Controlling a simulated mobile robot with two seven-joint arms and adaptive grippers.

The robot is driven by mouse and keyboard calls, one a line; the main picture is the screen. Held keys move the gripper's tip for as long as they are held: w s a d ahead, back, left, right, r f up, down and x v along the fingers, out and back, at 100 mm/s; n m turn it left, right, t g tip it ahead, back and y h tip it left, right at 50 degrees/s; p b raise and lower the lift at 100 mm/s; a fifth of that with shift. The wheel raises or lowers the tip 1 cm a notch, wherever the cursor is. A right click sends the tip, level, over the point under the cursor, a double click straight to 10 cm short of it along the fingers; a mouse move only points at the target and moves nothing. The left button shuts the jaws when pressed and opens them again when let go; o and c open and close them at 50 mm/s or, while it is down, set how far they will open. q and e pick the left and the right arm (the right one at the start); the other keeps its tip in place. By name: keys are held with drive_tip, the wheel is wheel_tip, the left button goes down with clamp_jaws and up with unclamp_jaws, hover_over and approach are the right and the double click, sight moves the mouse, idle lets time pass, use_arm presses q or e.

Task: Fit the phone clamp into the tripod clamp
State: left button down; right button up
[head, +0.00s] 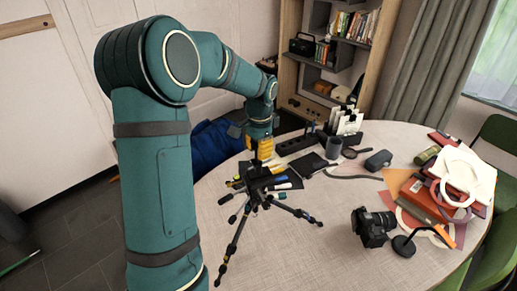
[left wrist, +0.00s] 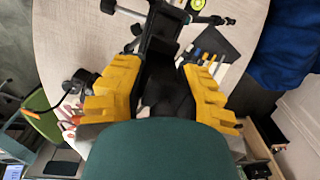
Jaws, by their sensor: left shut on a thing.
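My left gripper (head: 261,151), with yellow fingers, is above the tripod's top. In the left wrist view, the fingers (left wrist: 160,80) are shut on the black phone clamp (left wrist: 165,88), one on each side. The black tripod (head: 236,232) stands on the table with its legs spread; parts of its legs show at the top of the left wrist view (left wrist: 130,11). The tripod clamp at its top is dark and mostly hidden by the gripper and phone clamp. I cannot tell whether the two clamps touch. My right gripper is in neither view.
Pens on a dark pouch (head: 292,177) lie behind the tripod. A camera (head: 373,227) and a black round-based item (head: 404,245) stand to the right. Books and papers (head: 465,180) crowd the table's right side. The table (head: 310,250) is clear in front.

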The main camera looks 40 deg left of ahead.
use_arm(q)
drive_tip(key=shift+f+b, duration=0.35)
drive_tip(key=shift+f, duration=0.4)
idle(0.4)
drive_tip(key=c, duration=0.7)
unclamp_jaws()
drive_tip(key=shift+c, duration=0.2)
wheel_tip(320, 180, up, 12)
drive_tip(key=shift+w+r, duration=0.1)
drive_tip(key=shift+w, duration=0.05)
